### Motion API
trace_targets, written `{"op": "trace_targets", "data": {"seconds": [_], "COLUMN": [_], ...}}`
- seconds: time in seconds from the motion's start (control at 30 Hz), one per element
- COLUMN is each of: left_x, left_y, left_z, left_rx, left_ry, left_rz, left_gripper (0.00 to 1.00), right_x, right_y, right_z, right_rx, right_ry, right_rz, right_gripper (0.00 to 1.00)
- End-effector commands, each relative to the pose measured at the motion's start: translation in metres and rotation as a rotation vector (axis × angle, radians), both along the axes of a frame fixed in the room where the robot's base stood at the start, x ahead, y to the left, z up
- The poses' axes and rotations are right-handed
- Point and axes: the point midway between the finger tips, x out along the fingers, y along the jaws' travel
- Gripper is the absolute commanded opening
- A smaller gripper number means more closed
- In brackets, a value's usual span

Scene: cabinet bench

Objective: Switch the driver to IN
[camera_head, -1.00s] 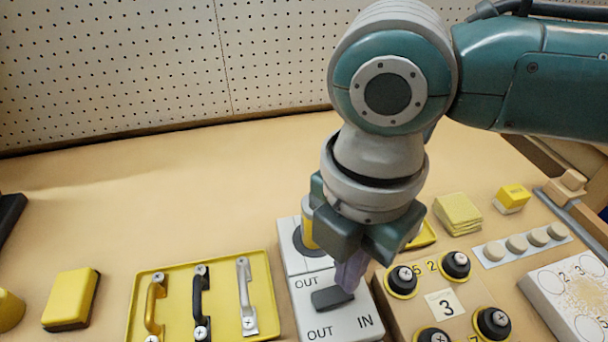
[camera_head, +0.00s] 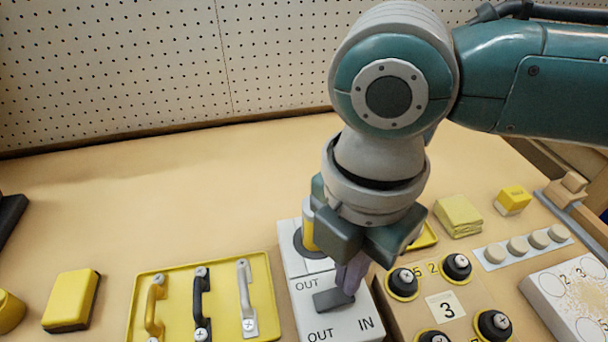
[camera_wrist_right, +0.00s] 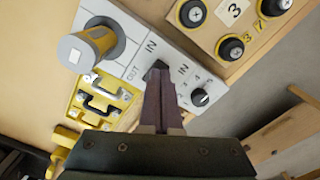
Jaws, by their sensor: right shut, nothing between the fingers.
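The driver unit is a white-grey panel (camera_head: 312,323) with OUT and IN printed on it. A short dark switch lever (camera_head: 331,300) lies on it between the OUT and IN labels. Behind the lever a yellow cylinder (camera_head: 308,232) stands upright in a dark ring; it shows larger in the right wrist view (camera_wrist_right: 95,45). My right gripper (camera_head: 349,289) is shut and empty, pointing down with its purple-grey fingertips at the lever's right end, on the IN side. The fingers hide part of the lever, and I cannot tell whether they press on it. The right wrist view shows the fingertips (camera_wrist_right: 160,85) beside the dark lever. My left gripper is not in view.
A yellow tray (camera_head: 172,285) with several handles lies left of the panel. A tan block with black knobs (camera_head: 447,306) stands close on the right. A yellow block (camera_head: 70,300) is at far left. The bench behind the tray is clear, up to the pegboard (camera_head: 120,65).

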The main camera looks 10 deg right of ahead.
Motion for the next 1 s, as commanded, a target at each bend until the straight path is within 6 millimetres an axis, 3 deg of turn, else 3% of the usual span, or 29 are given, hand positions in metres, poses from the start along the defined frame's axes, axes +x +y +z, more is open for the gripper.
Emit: {"op": "trace_targets", "data": {"seconds": [1.0], "left_x": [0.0], "left_y": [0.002], "left_z": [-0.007], "left_rx": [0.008], "left_ry": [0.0], "left_rz": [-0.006], "left_gripper": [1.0], "right_x": [0.0], "right_y": [0.0], "right_z": [-0.012], "right_rx": [-0.001], "right_ry": [0.001], "right_rz": [0.0], "right_gripper": [0.0]}}
